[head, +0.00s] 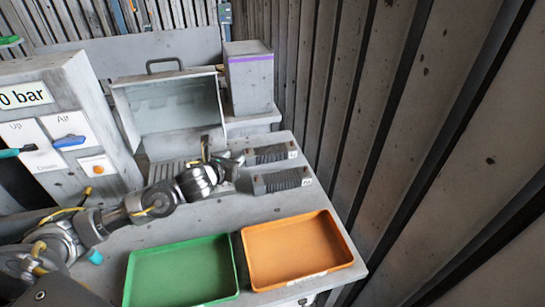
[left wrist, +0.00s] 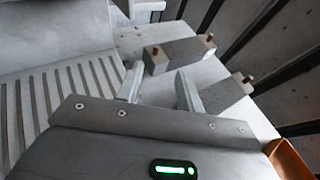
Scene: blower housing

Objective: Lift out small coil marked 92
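Two dark ribbed coils with pale end blocks lie on the grey bench, a farther one (head: 268,154) and a nearer one (head: 282,181). Each has a small end label too small to read, so I cannot tell which is marked 92. My left gripper (head: 228,160) is just left of the coils. In the left wrist view its two fingers (left wrist: 158,90) stand apart with nothing between them. There the farther coil (left wrist: 180,54) lies beyond the fingertips, and the nearer coil (left wrist: 226,94) is right of the right finger. Reddish terminals show on the coils' ends. My right gripper is not in view.
A green tray (head: 180,295) and an orange tray (head: 298,283) sit at the bench's front. An open grey housing (head: 130,124) and a box with a purple stripe (head: 248,85) stand behind. A control panel (head: 85,110) is at left, a slatted wall (head: 400,110) at right.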

